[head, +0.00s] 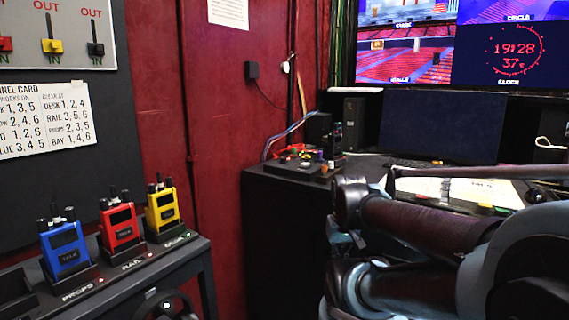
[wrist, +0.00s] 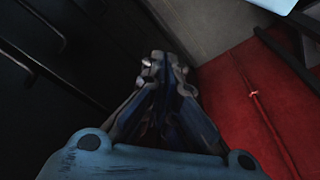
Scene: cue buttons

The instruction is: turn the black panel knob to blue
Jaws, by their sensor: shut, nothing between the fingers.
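No knob that I can surely call the black panel knob shows. A small dark console (head: 293,170) with red, green and orange parts sits on the black desk in the head view, but its controls are too small to tell apart. At the upper left, a black handle (head: 95,48) stands between OUT and IN marks on a grey panel (head: 85,12). My gripper (wrist: 165,62) is shut and empty in the wrist view, above dark surfaces and away from any knob. In the head view my arm crosses the lower right, and the gripper is not clearly seen.
Blue (head: 65,248), red (head: 119,226) and yellow (head: 162,208) radios stand on a dark shelf at the left. A monitor wall (head: 460,42) is above the desk at the right. A red wall (head: 230,95) stands behind; my arm hides part of the desk.

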